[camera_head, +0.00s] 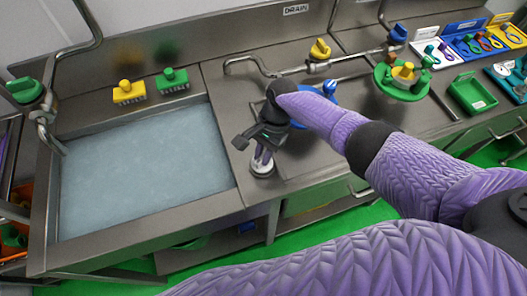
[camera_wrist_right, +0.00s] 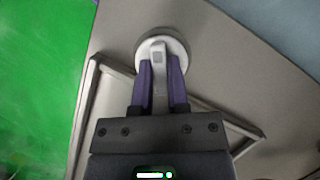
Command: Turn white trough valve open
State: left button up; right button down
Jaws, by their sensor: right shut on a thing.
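The white trough valve (camera_head: 262,168) sits on the steel counter just right of the water-filled trough (camera_head: 225,186). It has a round pale base, and in the right wrist view the valve (camera_wrist_right: 178,47) shows a grey lever (camera_wrist_right: 159,85) reaching back from it. My right gripper (camera_head: 263,151) points down over the valve. In the right wrist view the purple fingers of that gripper (camera_wrist_right: 161,72) lie on both sides of the lever, shut on it. My left gripper is not in view.
A yellow brush (camera_head: 128,92) and a green brush (camera_head: 172,80) stand behind the trough. A green-handled tap (camera_head: 26,90) is at the left. A green round thing (camera_head: 385,82) and a green tray (camera_head: 470,95) are at the right.

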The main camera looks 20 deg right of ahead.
jog(key=shift+a+f+n+h, duration=0.1)
jog(key=shift+n+h, duration=0.2)
jog(key=shift+n, duration=0.7)
jog(key=n+g+b, duration=0.1)
jog(key=n, duration=0.1)
jog(key=shift+n+h, duration=0.4)
jog(key=n+h, duration=0.1)
jog(key=n, duration=0.1)
jog(key=n+h+b, duration=0.1)
jog(key=n, duration=0.2)
jog(key=shift+g, duration=0.4)
jog(key=shift+a+n, duration=0.1)
jog(key=shift+n, duration=0.6)
jog(key=shift+h, duration=0.3)
